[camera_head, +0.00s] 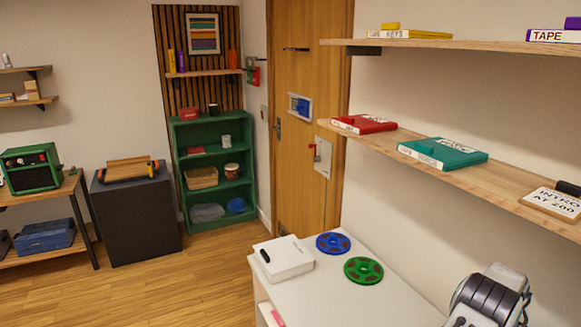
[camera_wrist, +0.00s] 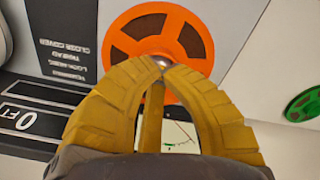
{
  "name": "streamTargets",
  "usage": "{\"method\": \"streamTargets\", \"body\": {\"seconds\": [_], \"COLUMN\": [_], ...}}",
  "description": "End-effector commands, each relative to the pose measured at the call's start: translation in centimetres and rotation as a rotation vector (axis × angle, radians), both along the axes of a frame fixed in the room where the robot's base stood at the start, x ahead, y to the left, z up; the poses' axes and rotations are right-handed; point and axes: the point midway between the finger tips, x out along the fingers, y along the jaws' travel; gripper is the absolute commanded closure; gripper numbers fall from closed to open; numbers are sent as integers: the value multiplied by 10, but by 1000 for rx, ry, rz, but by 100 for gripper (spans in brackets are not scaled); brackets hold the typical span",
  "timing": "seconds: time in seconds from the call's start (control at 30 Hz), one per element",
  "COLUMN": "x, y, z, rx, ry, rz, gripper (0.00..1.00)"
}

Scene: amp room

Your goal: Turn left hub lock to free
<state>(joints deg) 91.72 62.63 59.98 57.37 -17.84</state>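My gripper (camera_wrist: 161,66) has thick yellow fingers that curve inward and come together at the centre of an orange reel (camera_wrist: 135,30) in the wrist view. A small grey metal piece, apparently the left hub lock (camera_wrist: 162,61), shows between and just beyond the fingertips. The fingers look closed around it, but they cover most of it, so I cannot read its position. The orange reel faces the wrist camera on a pale panel. In the head view neither the orange reel nor my gripper's fingers can be made out.
A black panel with upside-down white lettering (camera_wrist: 68,50) is left of the reel. A green reel (camera_head: 363,270) and a blue reel (camera_head: 333,243) lie on the white counter (camera_head: 345,305) beside a white box (camera_head: 283,258). A wooden shelf (camera_head: 480,183) with tape boxes overhangs it.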

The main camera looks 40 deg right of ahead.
Motion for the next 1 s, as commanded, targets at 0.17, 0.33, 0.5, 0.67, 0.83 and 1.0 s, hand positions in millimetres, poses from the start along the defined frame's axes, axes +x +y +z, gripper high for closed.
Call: {"method": "streamTargets", "body": {"seconds": [0.17, 0.33, 0.5, 0.67, 0.83, 1.0], "x": [0, 0, 0, 0, 0, 0], "y": [0, 0, 1, 2, 2, 1], "z": [-24, -34, -37, -38, -39, -40], "rx": [1, 1, 3, 6, 9, 10], "ry": [0, 0, 0, 0, 0, 0], "rz": [-1, -1, -1, -1, -1, -1], "gripper": [100, 100, 100, 100, 100, 100]}}
